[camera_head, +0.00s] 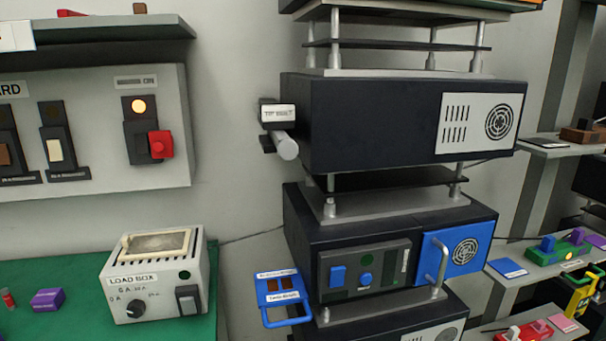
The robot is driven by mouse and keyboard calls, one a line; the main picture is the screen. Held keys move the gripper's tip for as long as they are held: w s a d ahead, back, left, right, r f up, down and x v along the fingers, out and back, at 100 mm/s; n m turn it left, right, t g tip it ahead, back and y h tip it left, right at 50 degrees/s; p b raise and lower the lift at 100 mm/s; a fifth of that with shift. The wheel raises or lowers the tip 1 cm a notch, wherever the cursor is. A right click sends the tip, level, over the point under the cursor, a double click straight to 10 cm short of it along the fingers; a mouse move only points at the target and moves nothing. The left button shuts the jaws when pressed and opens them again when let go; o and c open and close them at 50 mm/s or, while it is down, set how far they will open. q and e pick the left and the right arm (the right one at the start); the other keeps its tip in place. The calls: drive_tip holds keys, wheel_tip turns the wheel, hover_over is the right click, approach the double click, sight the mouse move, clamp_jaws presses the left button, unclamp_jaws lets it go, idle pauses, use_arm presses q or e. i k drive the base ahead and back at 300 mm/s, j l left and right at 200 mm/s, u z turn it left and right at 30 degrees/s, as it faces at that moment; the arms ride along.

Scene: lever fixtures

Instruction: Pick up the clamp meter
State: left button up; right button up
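A yellow and black device (580,297), which looks like the clamp meter, is at the far right on the lower shelf. It is small and cut close to the right edge, so I cannot make out its details or be sure of what it is. Neither of my grippers shows in the head view.
A rack of dark boxes (375,120) stands in the middle, with a blue panel and handle (455,253). A blue labelled frame (284,297) sticks out at its left. A load box (155,275) stands on the green bench (60,262) at left. Shelves at right hold several small items.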

sight(581, 297)
drive_tip(key=z, duration=1.6)
